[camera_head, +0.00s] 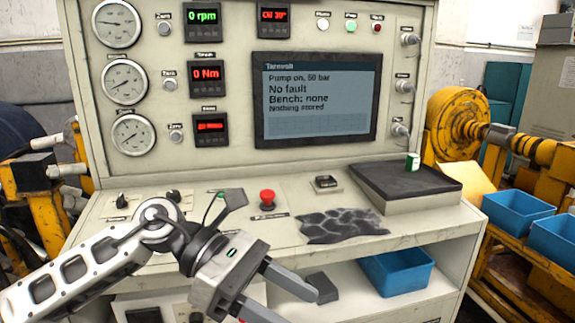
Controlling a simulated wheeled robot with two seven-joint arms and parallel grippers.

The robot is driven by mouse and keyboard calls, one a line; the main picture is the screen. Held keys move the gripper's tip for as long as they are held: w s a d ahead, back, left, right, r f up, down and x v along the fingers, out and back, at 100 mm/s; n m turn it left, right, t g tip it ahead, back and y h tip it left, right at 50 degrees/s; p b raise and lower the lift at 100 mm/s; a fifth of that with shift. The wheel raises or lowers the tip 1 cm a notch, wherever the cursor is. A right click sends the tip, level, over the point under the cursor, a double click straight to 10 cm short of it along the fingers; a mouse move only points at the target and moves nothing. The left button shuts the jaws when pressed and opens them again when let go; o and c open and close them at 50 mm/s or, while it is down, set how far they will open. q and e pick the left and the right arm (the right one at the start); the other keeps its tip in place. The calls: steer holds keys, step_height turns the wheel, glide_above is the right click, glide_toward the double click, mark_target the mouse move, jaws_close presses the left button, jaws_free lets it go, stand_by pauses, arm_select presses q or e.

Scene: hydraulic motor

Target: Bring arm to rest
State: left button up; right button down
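My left arm comes in from the left, in front of the test bench. Its gripper (296,306) is low in the view, in front of the bench's lower shelf. Its two grey fingers are apart, with nothing seen between them. The lower finger runs out of the bottom edge of the picture. A dark grey block (324,287) shows just beyond the upper fingertip; it seems to be on the shelf, but I cannot tell if they touch. My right gripper is not in view.
The bench top holds a red emergency button (267,198), a dark crumpled cloth (340,226), and a dark-topped raised plate (404,184) with a small green-and-white item (413,161). A blue bin (397,272) sits on the shelf. The screen (316,99) reads "Pump on, 50 bar" and "No fault".

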arm_select(q)
steer(key=w+a+f+n+t+h, duration=0.1)
steer(key=w+f+n+t+h, duration=0.15)
steer(key=n+t, duration=0.95)
steer(key=w+f+n+t+h, duration=0.15)
steer(key=n+t+h, duration=0.35)
steer(key=n, duration=1.2)
steer(key=a+f+n+t+y, duration=0.2)
steer(key=a+f+n+y, duration=0.2)
steer(key=f+n+y, duration=0.4)
steer(key=a+f+n+t+y, duration=0.2)
steer(key=a+f+n+y, duration=0.4)
steer(key=n, duration=0.3)
steer(key=s+a+f+n+g+y, duration=0.3)
steer(key=s+f+n+g, duration=0.3)
steer(key=s+f, duration=0.6)
step_height(320, 180, down, 3)
steer(key=shift+s+a+f+n, duration=0.1)
steer(key=shift+s+a+n, duration=0.3)
steer(key=shift+n, duration=0.6)
steer(key=shift+w+a, duration=0.1)
steer(key=shift+w, duration=0.05)
